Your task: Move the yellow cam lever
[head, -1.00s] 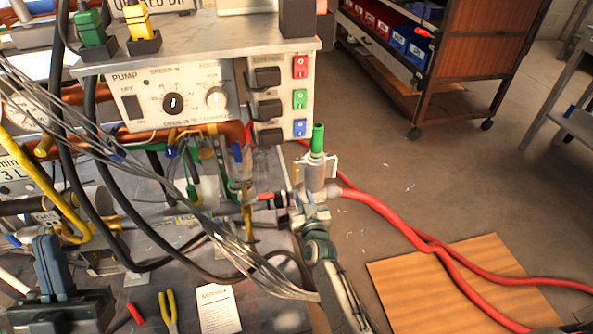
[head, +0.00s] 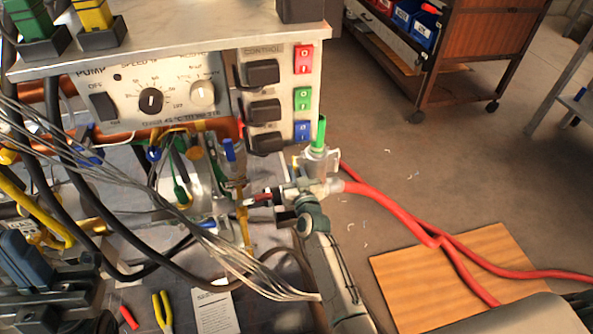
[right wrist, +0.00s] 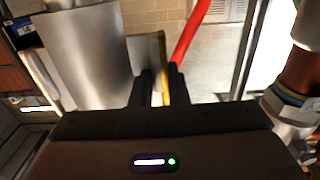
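A yellow cam lever (head: 245,224) stands upright below the pump box, among the pipe fittings. It also shows in the right wrist view (right wrist: 164,66) as a thin yellow strip. My right gripper (head: 258,199) reaches in from the right, close to the lever's upper part. In the right wrist view its two dark fingers (right wrist: 160,86) stand apart, with the yellow strip in line with the gap between them. I cannot tell whether either finger touches it.
The pump control box (head: 165,95) overhangs the fittings. Loose grey wires (head: 225,258) and black hoses cross in front. A green-topped fitting (head: 318,160) and a red hose (head: 385,207) are beside my right arm. Yellow pliers (head: 163,311) lie on the bench.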

